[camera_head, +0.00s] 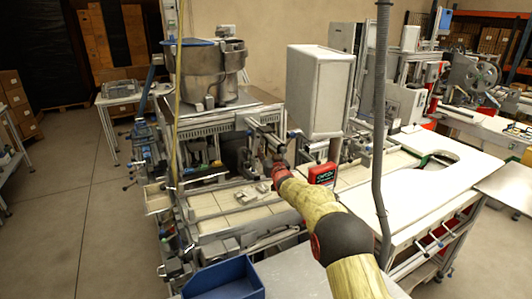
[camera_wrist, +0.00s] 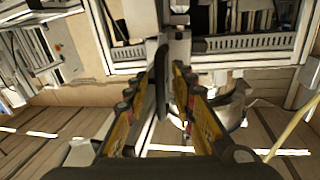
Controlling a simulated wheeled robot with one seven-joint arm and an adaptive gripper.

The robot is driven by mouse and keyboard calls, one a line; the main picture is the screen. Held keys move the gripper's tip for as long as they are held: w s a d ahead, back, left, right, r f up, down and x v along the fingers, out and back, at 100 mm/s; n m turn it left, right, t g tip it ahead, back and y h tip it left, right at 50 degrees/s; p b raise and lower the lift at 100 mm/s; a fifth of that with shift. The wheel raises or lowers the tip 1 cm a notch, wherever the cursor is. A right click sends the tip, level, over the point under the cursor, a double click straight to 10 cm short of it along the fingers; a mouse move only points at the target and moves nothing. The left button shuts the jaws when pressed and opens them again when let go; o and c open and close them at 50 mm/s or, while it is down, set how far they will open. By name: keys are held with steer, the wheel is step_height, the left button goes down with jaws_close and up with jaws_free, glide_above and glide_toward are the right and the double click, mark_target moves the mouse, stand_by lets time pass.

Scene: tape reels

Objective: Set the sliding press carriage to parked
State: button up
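My gripper (camera_head: 272,160) reaches into the machine beside its metal rail parts (camera_head: 262,138) in the head view. In the wrist view my gripper's two yellow-and-black fingers (camera_wrist: 165,75) stand apart. A grey upright piece (camera_wrist: 170,20) runs down toward the gap between them, with a dark narrow plate below it. I cannot tell whether the fingers touch it. I cannot clearly make out which part is the sliding press carriage; my gripper and the machine parts around it hide much of that spot.
A steel bowl feeder (camera_head: 205,70) stands on the machine to the left. A white cabinet (camera_head: 318,90) stands right of my gripper. A red box (camera_head: 322,174) sits close by my arm. A blue bin (camera_head: 225,280) is in front. A grey pole (camera_head: 380,120) rises at the right.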

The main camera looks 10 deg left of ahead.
steer(key=v, duration=1.2)
stand_by(0.3)
steer(key=shift+f+p+x, duration=0.15)
steer(key=shift+p+x, duration=1.85)
steer(key=shift+p, duration=0.3)
steer(key=shift+f+p+x, duration=0.15)
steer(key=shift+p+x, duration=1.9)
steer(key=shift+p, duration=0.3)
steer(key=shift+f+p+x, duration=0.15)
steer(key=shift+p+x, duration=1.85)
steer(key=shift+p, duration=0.3)
steer(key=shift+c, duration=1.2)
